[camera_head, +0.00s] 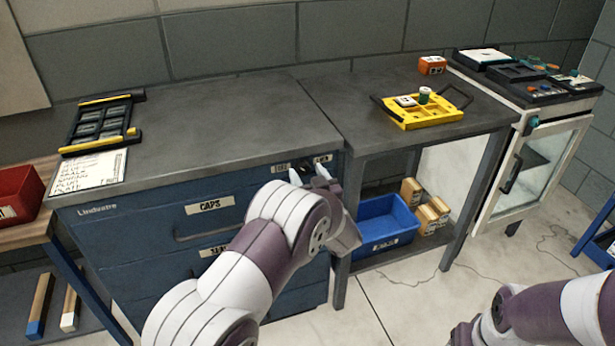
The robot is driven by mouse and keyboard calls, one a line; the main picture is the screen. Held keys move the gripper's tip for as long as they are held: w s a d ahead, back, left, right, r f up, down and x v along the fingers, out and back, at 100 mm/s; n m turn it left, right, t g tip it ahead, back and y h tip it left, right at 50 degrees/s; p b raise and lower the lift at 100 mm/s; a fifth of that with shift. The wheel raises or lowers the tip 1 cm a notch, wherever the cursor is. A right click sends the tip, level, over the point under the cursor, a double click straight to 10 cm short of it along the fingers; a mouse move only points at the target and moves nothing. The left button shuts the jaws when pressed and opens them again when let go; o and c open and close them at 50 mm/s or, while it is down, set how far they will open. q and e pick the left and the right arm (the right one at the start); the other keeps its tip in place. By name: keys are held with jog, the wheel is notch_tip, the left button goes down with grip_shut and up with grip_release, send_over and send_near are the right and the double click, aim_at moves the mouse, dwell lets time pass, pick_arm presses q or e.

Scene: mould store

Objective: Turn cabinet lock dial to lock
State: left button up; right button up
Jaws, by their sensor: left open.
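The blue cabinet (150,222) stands under a dark grey worktop, with drawers labelled "CAPS" and another label partly hidden by my arm. Two small labels sit at the top right of its front, one on each side of my left gripper's fingertips. My left gripper (308,173) is open at this top right corner, its fingers pointing at the cabinet front. The lock dial cannot be made out; the gripper covers the spot between the labels. Whether the fingers touch anything there is unclear. My right arm shows at the lower right, its gripper out of frame.
A black and yellow rack (103,122) and a written sheet (90,171) lie on the worktop. A yellow tray (433,118) stands on the table to the right. Below it are a blue bin (385,243) and wooden blocks. A glass-doored white cabinet (535,170) stands far right.

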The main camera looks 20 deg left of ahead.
pick_arm(q)
jog(key=shift+w+a, duration=0.1)
jog(key=shift+w, duration=0.05)
jog(key=c, duration=1)
jog(key=shift+r+m+p, duration=0.2)
jog(key=shift+m+p, duration=1.1)
jog(key=shift+p, duration=0.3)
jog(key=shift+c, duration=0.2)
jog(key=m+p, duration=0.4)
jog(key=m, duration=0.1)
jog(key=m+p, duration=0.2)
jog(key=m, duration=0.3)
jog(key=shift+f+m+p, duration=0.15)
jog(key=shift+m+p, duration=0.25)
jog(key=shift+f+m+p, duration=0.1)
jog(key=shift+m+p, duration=0.6)
jog(key=shift+m, duration=1.5)
